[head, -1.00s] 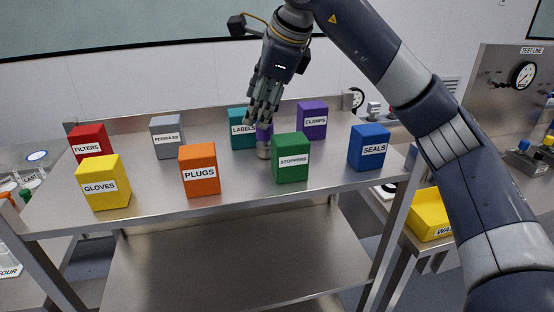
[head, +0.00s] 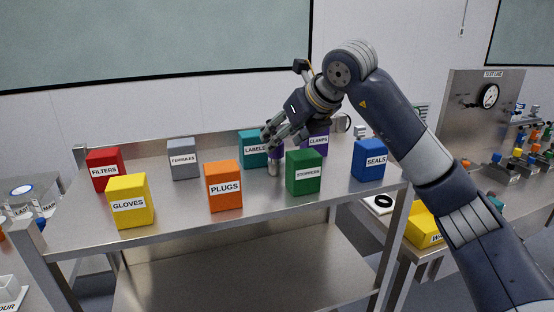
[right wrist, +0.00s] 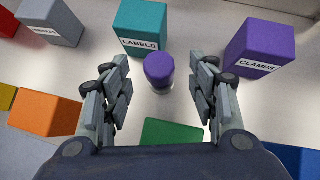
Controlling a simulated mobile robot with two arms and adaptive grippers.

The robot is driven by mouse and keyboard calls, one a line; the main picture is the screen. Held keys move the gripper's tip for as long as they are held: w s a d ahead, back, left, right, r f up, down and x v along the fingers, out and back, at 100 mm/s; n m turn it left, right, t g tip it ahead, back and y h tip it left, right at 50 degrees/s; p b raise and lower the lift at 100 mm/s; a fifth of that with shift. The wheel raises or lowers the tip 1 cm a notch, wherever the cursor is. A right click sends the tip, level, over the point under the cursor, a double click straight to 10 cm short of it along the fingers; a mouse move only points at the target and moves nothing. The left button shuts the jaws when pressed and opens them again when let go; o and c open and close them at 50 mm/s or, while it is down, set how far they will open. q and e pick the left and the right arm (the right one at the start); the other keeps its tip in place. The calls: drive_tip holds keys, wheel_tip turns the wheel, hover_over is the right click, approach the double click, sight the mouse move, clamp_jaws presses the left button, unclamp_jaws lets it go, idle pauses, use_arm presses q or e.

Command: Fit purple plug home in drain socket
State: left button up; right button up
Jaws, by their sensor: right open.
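The purple plug (head: 277,153), with a pale metallic lower part, stands upright on the steel shelf (head: 165,205), between the teal LABELS box and the green STOPPERS box. In the right wrist view the plug (right wrist: 159,70) lies between the spread fingers, with clear gaps on both sides. My right gripper (head: 272,138) is open and empty, slanting down at the plug from above and behind. Its fingers partly cover the plug's top in the head view. I cannot make out the drain socket. My left gripper is not in view.
Close around the plug are the LABELS box (head: 252,150), the CLAMPS box (right wrist: 257,48) and the STOPPERS box (head: 304,173). The PLUGS box (head: 224,187) and SEALS box (head: 369,160) stand farther out. A test line panel (head: 490,105) with a gauge is at right.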

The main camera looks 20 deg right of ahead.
sight(276, 157)
drive_tip(key=shift+w+a+f+p, duration=0.25)
drive_tip(key=shift+w+f+p, duration=0.1)
drive_tip(key=shift+p, duration=0.1)
drive_tip(key=p+x, duration=0.1)
drive_tip(key=x, duration=0.2)
drive_tip(key=shift+f+p, duration=0.25)
drive_tip(key=shift+p, duration=0.1)
drive_tip(key=shift+w+f, duration=0.35)
drive_tip(key=shift+s+r, duration=0.1)
drive_tip(key=shift+c, duration=0.9)
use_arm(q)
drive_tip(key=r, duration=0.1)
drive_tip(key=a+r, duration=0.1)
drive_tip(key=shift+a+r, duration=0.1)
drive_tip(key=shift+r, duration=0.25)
use_arm(e)
clamp_jaws()
